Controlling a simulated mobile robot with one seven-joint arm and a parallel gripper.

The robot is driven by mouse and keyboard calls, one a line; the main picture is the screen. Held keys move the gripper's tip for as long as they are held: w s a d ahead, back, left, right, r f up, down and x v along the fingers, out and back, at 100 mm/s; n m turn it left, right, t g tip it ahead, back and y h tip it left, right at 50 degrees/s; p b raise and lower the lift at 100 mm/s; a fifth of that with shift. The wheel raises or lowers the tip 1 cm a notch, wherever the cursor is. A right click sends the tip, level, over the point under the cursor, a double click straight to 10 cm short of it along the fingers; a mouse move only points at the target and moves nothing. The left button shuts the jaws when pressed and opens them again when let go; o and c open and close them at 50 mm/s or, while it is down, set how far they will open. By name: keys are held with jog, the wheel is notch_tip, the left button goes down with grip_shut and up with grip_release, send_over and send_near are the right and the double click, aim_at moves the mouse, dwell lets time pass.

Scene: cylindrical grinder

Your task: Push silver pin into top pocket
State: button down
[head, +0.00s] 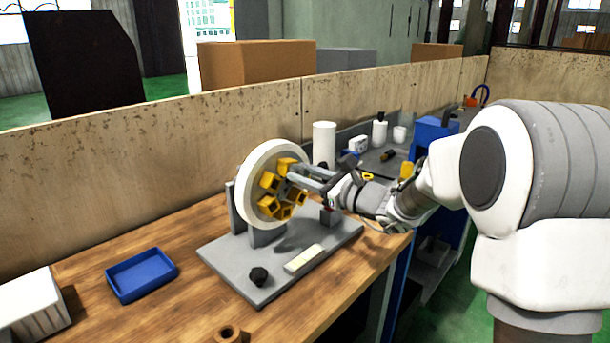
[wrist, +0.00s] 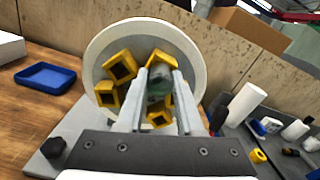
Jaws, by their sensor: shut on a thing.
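A white upright wheel (head: 250,172) carries a ring of yellow square pockets and stands on a grey base plate. The top pocket (head: 287,163) is at the wheel's upper right in the head view; in the wrist view the top pocket (wrist: 159,57) is partly covered by my fingertips. My gripper (head: 296,172) is right at the wheel's face. In the wrist view my gripper (wrist: 160,80) is shut on the silver pin (wrist: 158,86), a dull grey round piece between the fingers. The pin's far end is hidden, so I cannot tell whether it is inside the pocket.
A blue tray (head: 140,274) lies left of the base plate (head: 232,277). A black knob (head: 259,276) and a pale block (head: 304,258) are on the plate. A white cylinder (head: 324,144) stands behind my gripper. A wooden wall (head: 150,160) runs along the back.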

jog(key=shift+c, duration=2.3)
grip_release()
jog(key=v, duration=1.7)
jog(key=s+a+r+n+g+h+p, duration=0.1)
jog(key=s+a+n+g+h+p, duration=0.2)
jog(key=s+n, duration=0.45)
jog(key=s+a+r+n+g+h+p, duration=0.1)
jog(key=s+a+n+g+p, duration=0.3)
jog(key=s, duration=0.6)
jog(key=s+d+r+n+h+p, duration=0.2)
jog(key=s+d+n+h, duration=0.2)
jog(key=d+n+h, duration=0.1)
jog(key=s+d+r+n+t+h+p, duration=0.1)
jog(key=s+d+n+h, duration=0.3)
jog(key=d, duration=0.4)
jog(key=shift+d+r+n+t+h+p, duration=0.3)
jog(key=shift+r+n+h+p, duration=0.3)
jog(key=shift+n, duration=0.45)
